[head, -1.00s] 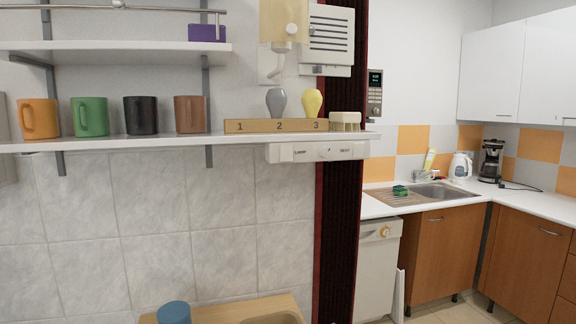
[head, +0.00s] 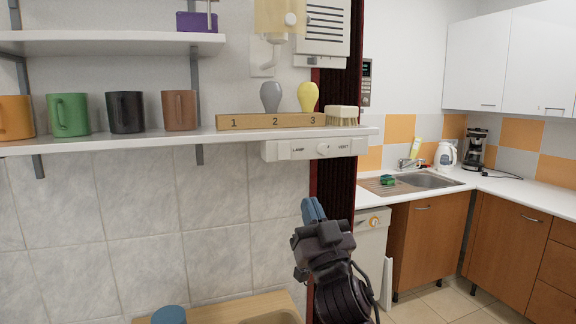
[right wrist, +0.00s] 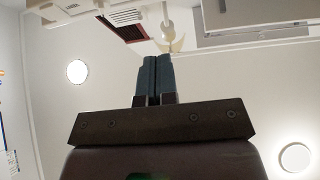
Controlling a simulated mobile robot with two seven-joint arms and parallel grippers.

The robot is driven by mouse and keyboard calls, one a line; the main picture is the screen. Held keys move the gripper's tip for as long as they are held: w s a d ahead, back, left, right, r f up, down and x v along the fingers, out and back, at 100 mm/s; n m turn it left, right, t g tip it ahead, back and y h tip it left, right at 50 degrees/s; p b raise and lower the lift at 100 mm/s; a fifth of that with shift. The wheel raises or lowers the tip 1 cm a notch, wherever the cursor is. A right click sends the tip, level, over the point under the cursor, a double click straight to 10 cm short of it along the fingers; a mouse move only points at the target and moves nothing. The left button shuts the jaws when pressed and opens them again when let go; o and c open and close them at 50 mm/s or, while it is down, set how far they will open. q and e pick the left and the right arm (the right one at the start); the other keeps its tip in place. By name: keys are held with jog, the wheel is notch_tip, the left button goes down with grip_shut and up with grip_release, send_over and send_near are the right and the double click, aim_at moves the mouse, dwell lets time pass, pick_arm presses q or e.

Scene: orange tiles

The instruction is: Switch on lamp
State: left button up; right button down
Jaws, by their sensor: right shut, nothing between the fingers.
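A white switch panel (head: 275,151) is fixed under the front of the shelf, with a round knob (head: 323,149) between two labels. The left label reads LAMP; the right one is too small to read surely. A lamp with a beige shade (head: 280,16) is on the wall above, cut by the top edge. My right gripper (head: 313,208) is shut and empty, pointing up, below the panel and apart from it. Its blue fingers (right wrist: 153,78) are together in the right wrist view. My left gripper is not in view.
The shelf (head: 130,143) above holds several mugs, a numbered wooden block (head: 265,121) with a grey bulb (head: 271,96) and a yellow bulb (head: 307,96), and a brush (head: 341,115). A wooden surface (head: 225,309) lies below. The tiled wall between is clear.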

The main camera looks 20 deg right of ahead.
aim_at(285, 154)
dwell(0.3)
jog(key=x, duration=0.4)
jog(key=f+p+x, duration=0.1)
jog(key=x, duration=0.3)
jog(key=w+p+x, duration=0.1)
jog(key=x, duration=0.3)
jog(key=shift+w+f, duration=0.1)
jog(key=shift+f, duration=0.25)
jog(key=shift+w+f, duration=0.1)
jog(key=shift+w, duration=0.55)
